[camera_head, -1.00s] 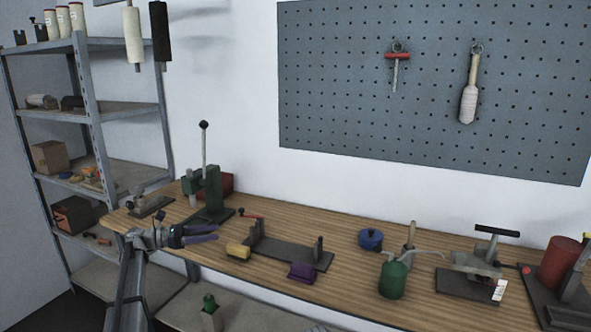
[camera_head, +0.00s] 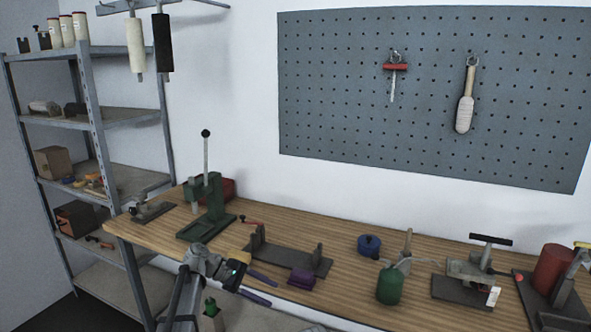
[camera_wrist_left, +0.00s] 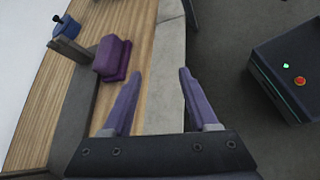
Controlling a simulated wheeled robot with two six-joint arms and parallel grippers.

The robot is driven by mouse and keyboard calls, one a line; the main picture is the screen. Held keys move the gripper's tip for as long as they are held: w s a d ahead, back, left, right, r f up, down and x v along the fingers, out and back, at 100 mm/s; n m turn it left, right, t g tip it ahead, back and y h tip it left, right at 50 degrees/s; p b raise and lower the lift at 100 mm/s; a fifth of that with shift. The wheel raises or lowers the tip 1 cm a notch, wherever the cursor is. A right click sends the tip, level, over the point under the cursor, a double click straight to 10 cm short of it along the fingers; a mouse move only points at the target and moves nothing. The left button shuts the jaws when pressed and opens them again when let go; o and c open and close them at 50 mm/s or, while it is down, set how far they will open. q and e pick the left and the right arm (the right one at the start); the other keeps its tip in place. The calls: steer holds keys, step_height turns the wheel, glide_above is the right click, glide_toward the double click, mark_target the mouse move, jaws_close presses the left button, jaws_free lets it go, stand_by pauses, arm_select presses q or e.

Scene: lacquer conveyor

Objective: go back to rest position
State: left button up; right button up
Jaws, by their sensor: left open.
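My left gripper (camera_head: 259,287) is at the front edge of the workbench in the head view, with its two purple fingers apart and nothing between them. In the left wrist view its fingers (camera_wrist_left: 157,105) are spread above the bench's front edge. A purple block (camera_head: 301,279) sits on the bench just right of the gripper; it also shows in the left wrist view (camera_wrist_left: 112,58), left of the fingers and apart from them. A yellow piece (camera_head: 240,255) is partly hidden behind my left wrist. My right gripper does not show.
The wooden workbench (camera_head: 345,292) holds a dark bracket fixture (camera_head: 285,258), a green lever press (camera_head: 212,205), a blue pot (camera_head: 369,245), a green bottle (camera_head: 390,286) and a red cylinder (camera_head: 552,268). A metal shelf (camera_head: 120,115) stands at the left. Floor is free before the bench.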

arm_select(q)
steer(key=s+d+f+m+g+y+p, duration=0.1)
steer(key=s+d+m+y, duration=0.15)
steer(key=s, duration=0.35)
steer(key=s+d+f+m+y+p, duration=0.1)
steer(key=s+d+f+m+y, duration=0.15)
steer(key=s, duration=0.45)
steer(key=s+a+m+t+y+p, duration=0.1)
steer(key=s+m+y+p, duration=0.3)
steer(key=s+m+y, duration=0.4)
steer(key=s+a+m, duration=0.1)
steer(key=s+m, duration=0.2)
steer(key=s, duration=0.3)
steer(key=shift+a+m, duration=0.2)
steer(key=shift+m, duration=0.1)
steer(key=shift+r, duration=0.1)
